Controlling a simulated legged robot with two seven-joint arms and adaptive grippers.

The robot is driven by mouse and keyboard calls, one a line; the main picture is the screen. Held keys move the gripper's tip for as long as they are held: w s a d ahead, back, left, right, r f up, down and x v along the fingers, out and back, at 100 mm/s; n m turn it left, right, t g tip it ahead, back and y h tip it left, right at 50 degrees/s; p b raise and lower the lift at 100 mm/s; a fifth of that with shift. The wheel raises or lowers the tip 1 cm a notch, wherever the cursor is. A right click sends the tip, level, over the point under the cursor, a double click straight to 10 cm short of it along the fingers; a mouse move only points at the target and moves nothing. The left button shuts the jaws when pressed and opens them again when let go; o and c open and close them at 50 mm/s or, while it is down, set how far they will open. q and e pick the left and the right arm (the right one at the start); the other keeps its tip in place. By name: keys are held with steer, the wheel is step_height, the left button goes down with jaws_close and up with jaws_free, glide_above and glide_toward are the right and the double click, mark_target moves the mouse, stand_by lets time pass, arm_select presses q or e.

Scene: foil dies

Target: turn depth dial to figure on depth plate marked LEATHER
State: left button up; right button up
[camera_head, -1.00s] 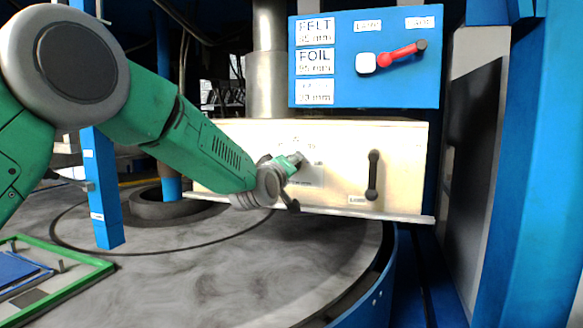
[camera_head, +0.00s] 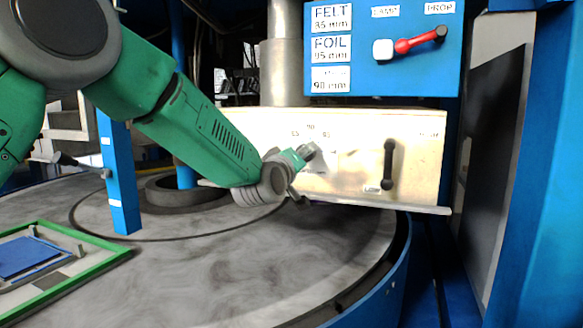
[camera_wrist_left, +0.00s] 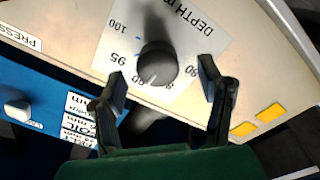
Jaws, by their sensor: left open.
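The depth dial (camera_wrist_left: 157,63) is a dark round knob on a white scale plate (camera_wrist_left: 185,35) printed DEPTH, with figures including 100, 95 and 80; its setting cannot be read clearly. My left gripper (camera_wrist_left: 162,80) is open in the left wrist view, one finger on each side of the dial's near side, with no clear contact. In the head view my left gripper (camera_head: 304,174) is at the cream box front (camera_head: 350,125) and hides the dial. The depth plate is three white labels on a blue panel: FELT 85 mm, FOIL 95 mm, and a blurred one (camera_head: 331,78) reading 90 mm.
A black handle (camera_head: 389,165) stands on the box front, right of my gripper. A red lever (camera_head: 415,43) and a white button (camera_head: 383,50) are on the blue panel. A green-rimmed tray (camera_head: 105,262) lies at lower left on the round grey table (camera_head: 250,265).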

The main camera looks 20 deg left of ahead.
arm_select(q)
steer(key=s, duration=0.8)
steer(key=shift+a+f, duration=0.15)
steer(key=shift+f, duration=0.1)
